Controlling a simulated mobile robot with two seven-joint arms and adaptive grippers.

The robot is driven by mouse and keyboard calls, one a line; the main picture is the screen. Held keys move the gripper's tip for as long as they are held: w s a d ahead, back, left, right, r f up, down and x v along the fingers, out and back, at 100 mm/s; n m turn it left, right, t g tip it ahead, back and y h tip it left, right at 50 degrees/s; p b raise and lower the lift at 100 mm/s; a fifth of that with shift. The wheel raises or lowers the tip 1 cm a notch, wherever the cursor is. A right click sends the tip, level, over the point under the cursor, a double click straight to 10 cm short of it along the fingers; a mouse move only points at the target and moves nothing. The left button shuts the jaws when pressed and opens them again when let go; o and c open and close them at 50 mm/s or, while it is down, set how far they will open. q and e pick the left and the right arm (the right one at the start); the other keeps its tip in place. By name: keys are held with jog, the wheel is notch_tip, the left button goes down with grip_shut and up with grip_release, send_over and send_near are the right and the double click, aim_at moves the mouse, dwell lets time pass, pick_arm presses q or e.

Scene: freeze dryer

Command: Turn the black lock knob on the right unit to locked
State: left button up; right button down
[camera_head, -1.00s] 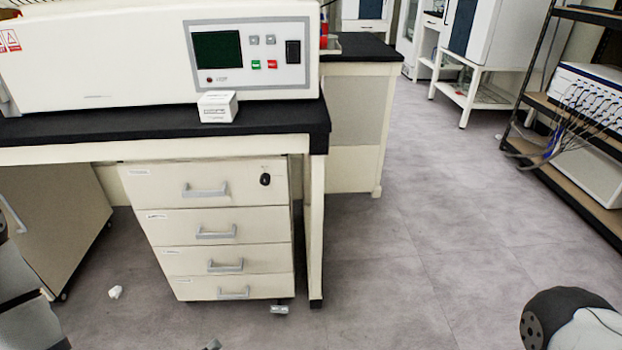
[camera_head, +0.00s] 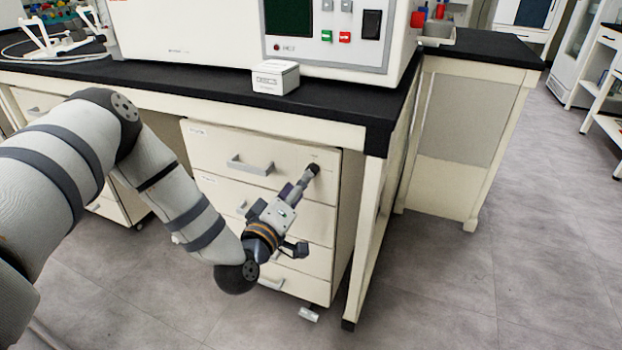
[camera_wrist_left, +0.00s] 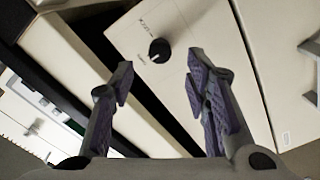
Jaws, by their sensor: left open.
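The right drawer unit (camera_head: 215,152) stands under the black-topped bench, with its drawers shut. Its black lock knob (camera_wrist_left: 159,51) is at the top right of the top drawer front and shows clearly in the left wrist view, with small print beside it. My left gripper (camera_wrist_left: 160,72) is open and empty, its purple-padded fingers on either side of the line to the knob. The knob appears just beyond the fingertips, not between them. In the head view my left gripper (camera_head: 301,184) reaches up toward the knob (camera_head: 314,168) and partly hides the drawers. My right gripper is out of view.
The bench top (camera_head: 335,100) overhangs the drawers, and a bench leg (camera_head: 368,225) stands just right of the unit. A white box (camera_head: 275,77) and a white instrument (camera_head: 190,35) sit on the bench. The floor to the right is clear.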

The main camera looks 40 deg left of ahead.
aim_at(312, 170)
pick_arm(q)
jog(key=x, duration=0.4)
jog(key=shift+w+b, duration=0.3)
jog(key=shift+w, duration=0.1)
grip_shut()
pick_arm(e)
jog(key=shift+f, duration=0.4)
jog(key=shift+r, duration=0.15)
pick_arm(q)
jog(key=m+p, duration=0.8)
jog(key=m, duration=0.9)
jog(key=shift+m+p, duration=0.35)
jog(key=shift+m, duration=0.05)
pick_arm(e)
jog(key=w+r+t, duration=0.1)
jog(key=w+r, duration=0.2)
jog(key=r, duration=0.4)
